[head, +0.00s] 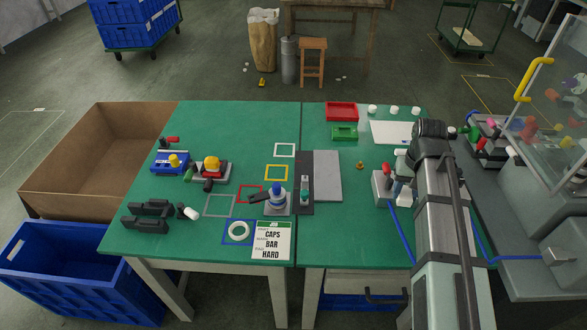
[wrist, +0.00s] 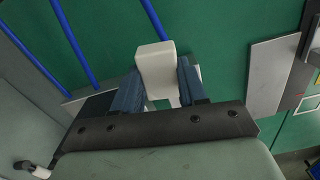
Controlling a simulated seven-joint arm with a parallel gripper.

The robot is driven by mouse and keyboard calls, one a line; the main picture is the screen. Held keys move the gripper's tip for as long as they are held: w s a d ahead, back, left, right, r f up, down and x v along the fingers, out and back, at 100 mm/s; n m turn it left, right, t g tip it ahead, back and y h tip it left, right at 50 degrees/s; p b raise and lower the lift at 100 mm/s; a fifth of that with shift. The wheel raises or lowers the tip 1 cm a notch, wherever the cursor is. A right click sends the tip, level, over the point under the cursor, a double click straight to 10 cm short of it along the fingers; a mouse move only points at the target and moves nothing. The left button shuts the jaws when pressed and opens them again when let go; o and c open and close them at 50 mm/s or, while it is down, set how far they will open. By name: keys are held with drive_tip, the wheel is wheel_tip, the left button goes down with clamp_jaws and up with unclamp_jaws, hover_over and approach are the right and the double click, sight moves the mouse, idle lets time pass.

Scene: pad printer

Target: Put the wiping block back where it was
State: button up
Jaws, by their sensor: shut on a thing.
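In the wrist view, my gripper (wrist: 157,88) has its two blue-grey fingers closed on the sides of a white block (wrist: 155,62), which I take to be the wiping block. The block sticks out past the fingertips, and part of it is hidden between them. In the head view, my gripper (head: 403,186) is over the right part of the green table, beside a small grey box with a red top (head: 384,184). My arm hides much of that area. Whether the block touches the table is not clear.
A grey plate (head: 327,176) and a dark strip (head: 304,208) lie left of my gripper. A white sheet (head: 391,132), a red tray (head: 342,112) and a green tray (head: 344,132) are behind. Blue hoses (wrist: 73,42) run close by. A glass-guarded machine (head: 550,105) stands at right.

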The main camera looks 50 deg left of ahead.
drive_tip(key=s+a+n, duration=0.2)
drive_tip(key=s+a, duration=0.3)
drive_tip(key=a, duration=0.6)
drive_tip(key=s+a+n, duration=0.1)
drive_tip(key=s+a, duration=0.4)
drive_tip(key=a, duration=0.6)
drive_tip(key=s+a+n, duration=0.2)
drive_tip(key=s+a, duration=0.4)
drive_tip(key=a, duration=0.4)
drive_tip(key=m, duration=0.3)
hover_over(277, 169)
drive_tip(key=shift+f, duration=4.7)
drive_tip(key=shift+f, duration=0.15)
drive_tip(key=o, duration=1)
wheel_tip(277, 169, up, 12)
drive_tip(key=shift+r, duration=0.15)
